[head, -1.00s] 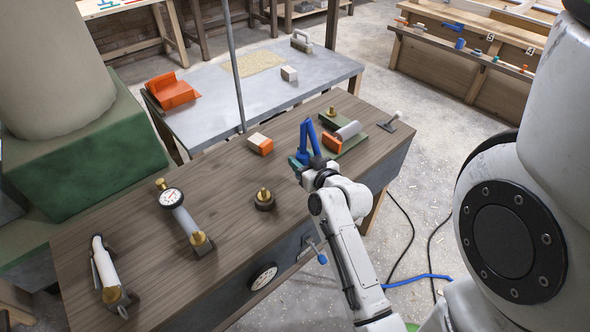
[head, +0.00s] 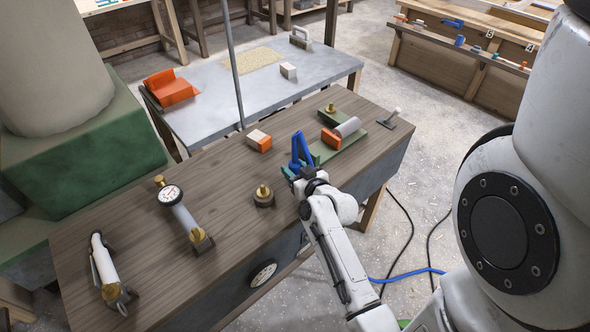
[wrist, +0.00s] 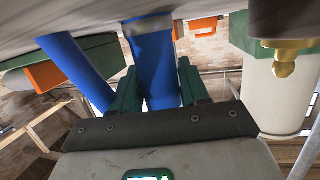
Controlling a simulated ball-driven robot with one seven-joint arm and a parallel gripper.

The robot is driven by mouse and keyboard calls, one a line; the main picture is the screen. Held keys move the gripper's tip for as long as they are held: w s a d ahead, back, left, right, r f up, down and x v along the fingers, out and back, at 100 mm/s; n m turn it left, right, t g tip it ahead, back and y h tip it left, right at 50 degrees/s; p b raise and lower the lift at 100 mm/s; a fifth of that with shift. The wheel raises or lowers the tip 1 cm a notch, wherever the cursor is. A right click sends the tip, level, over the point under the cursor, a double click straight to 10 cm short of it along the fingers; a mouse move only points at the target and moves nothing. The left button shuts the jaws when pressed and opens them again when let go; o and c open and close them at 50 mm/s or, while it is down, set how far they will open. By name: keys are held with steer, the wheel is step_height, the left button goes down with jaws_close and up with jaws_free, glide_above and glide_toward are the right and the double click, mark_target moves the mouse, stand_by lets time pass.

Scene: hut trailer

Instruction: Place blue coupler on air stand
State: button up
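A bright blue bent piece (head: 301,150), two legs meeting at a point, fits the blue coupler. My gripper (head: 293,173) has its teal fingers closed around one leg, over the bench's right half. A brass fitting (wrist: 285,58) also shows at the wrist view's upper right.
The brown wooden bench (head: 220,235) also holds a gauge tool (head: 172,196), a white-handled tool (head: 106,270), an orange block (head: 258,141) and a green plate (head: 352,137). The bench's left middle has bare room. A thin grey post (head: 236,75) rises behind it.

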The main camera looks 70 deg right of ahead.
steer(key=o, duration=0.4)
steer(key=shift+r, duration=0.2)
steer(key=b+v, duration=0.2)
steer(key=v, duration=1)
